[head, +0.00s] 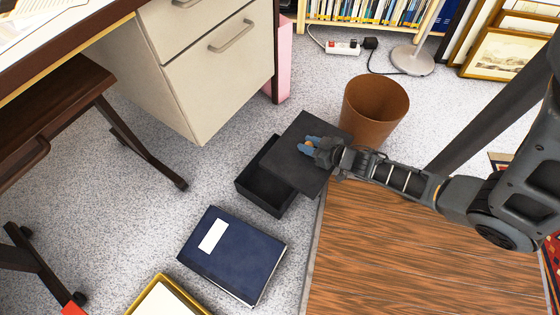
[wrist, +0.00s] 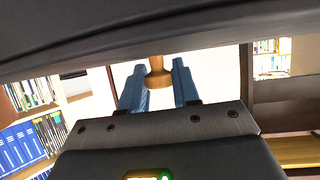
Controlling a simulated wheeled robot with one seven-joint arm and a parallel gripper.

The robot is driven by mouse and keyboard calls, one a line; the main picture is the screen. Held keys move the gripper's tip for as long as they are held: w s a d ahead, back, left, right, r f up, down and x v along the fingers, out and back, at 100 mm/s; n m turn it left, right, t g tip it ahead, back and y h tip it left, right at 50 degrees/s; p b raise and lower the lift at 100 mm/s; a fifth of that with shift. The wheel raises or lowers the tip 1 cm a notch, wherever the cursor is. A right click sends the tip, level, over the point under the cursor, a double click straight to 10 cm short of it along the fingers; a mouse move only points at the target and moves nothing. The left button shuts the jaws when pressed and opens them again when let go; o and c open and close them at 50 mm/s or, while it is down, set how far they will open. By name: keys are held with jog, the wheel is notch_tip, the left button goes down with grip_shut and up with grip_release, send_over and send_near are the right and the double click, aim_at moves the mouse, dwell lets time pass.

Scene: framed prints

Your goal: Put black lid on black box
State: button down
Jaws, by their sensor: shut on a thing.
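The black box (head: 262,191) is an open black tray on the speckled floor, in the middle of the head view. The black lid (head: 292,140) is a flat dark square above and to the right of the box, overlapping it in the picture and hiding part of its opening. My gripper (head: 308,145) has its blue fingers at the lid's tan knob. In the wrist view, my gripper (wrist: 158,88) is shut on the tan knob (wrist: 157,70), and the dark lid (wrist: 60,35) spans the top of the picture. The exact gap between lid and box cannot be told.
A brown bin (head: 373,110) stands just right of the lid. A wooden panel (head: 420,250) fills the lower right. A blue binder (head: 232,254) lies in front of the box, and a drawer cabinet (head: 205,70) stands behind. Speckled floor lies free left of the box.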

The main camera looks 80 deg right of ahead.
jog(key=w+a+f+b, duration=0.3)
jog(key=w+f+b, duration=0.3)
jog(key=w+f, duration=0.4)
jog(key=shift+a+f+b, duration=0.15)
jog(key=shift+a+b, duration=0.2)
jog(key=shift+f, duration=0.15)
jog(key=shift+f, duration=0.35)
jog(key=c, duration=0.8)
grip_release()
jog(key=shift+r, duration=0.15)
